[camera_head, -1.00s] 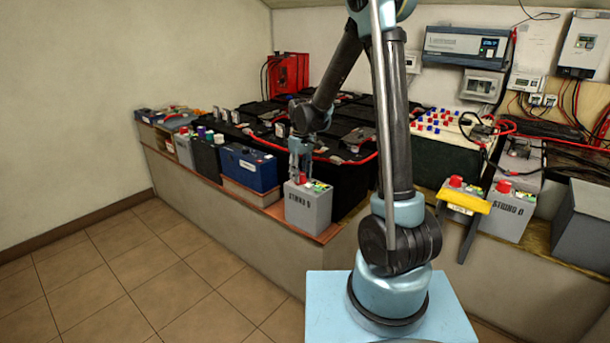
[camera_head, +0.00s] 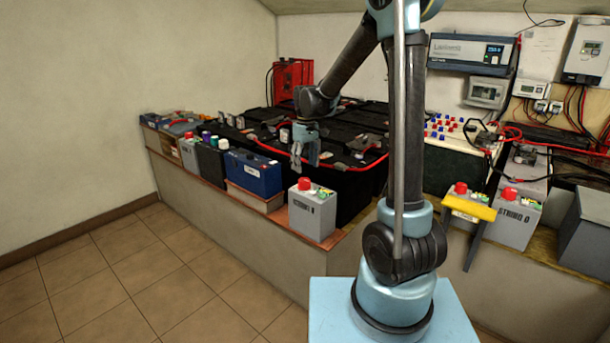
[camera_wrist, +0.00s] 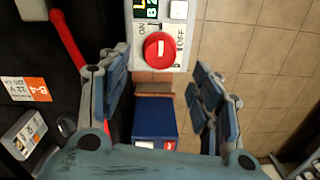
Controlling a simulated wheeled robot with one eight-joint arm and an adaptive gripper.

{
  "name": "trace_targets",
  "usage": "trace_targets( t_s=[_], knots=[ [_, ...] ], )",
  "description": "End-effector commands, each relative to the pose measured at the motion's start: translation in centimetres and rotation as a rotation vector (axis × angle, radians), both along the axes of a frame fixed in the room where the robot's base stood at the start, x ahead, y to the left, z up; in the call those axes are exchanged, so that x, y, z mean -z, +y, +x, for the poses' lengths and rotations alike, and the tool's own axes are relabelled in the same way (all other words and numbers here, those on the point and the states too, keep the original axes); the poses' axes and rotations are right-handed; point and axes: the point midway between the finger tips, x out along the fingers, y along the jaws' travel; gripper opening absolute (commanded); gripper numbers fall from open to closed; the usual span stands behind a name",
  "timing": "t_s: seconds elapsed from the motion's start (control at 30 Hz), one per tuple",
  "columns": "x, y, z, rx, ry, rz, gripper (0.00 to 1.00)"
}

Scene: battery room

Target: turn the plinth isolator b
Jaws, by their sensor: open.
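The near isolator is a grey box (camera_head: 312,215) with a red knob (camera_head: 305,184) on top, standing at the front corner of the plinth. Its front lettering starts with "STRING"; the last character is hard to read. In the wrist view the red knob (camera_wrist: 159,50) sits between ON and OFF marks, its white bar running up and down the picture. My gripper (camera_head: 306,158) is open and empty, above and behind the box in the head view, apart from the knob. In the wrist view my open fingers (camera_wrist: 161,68) stand either side below the knob.
A blue battery (camera_head: 253,173) stands left of the box, black batteries with red cable behind. Another grey box with a red knob (camera_head: 510,194) and a yellow bar (camera_head: 469,207) stand at the right. The tiled floor (camera_head: 150,275) in front is clear.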

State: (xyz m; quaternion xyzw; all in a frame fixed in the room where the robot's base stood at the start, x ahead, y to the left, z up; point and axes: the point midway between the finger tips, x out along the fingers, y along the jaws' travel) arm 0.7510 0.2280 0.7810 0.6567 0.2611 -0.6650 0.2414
Motion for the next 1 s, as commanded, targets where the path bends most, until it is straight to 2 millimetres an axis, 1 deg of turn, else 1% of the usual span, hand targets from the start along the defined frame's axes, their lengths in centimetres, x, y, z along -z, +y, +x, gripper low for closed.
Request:
trace_targets(
  t_s=[0.03,0.1,0.2,0.33,0.5,0.83,0.93,1.0],
  knots=[
    [-0.9,0.0,0.0,0.000,0.000,0.000,0.59],
    [-2.0,-0.1,0.0,0.000,0.000,0.000,0.59],
    [-3.3,-0.1,0.1,0.000,0.000,0.000,0.59],
    [-4.5,-0.1,0.1,0.000,0.000,0.000,0.59],
    [-5.1,-0.1,0.1,0.000,0.001,0.001,0.59],
    [-5.2,-0.2,0.0,0.002,0.000,0.000,0.59],
    [-5.5,-1.0,-0.5,0.015,-0.003,0.002,0.59],
    [-5.9,-2.0,-1.4,0.034,-0.009,0.002,0.59]
  ],
)
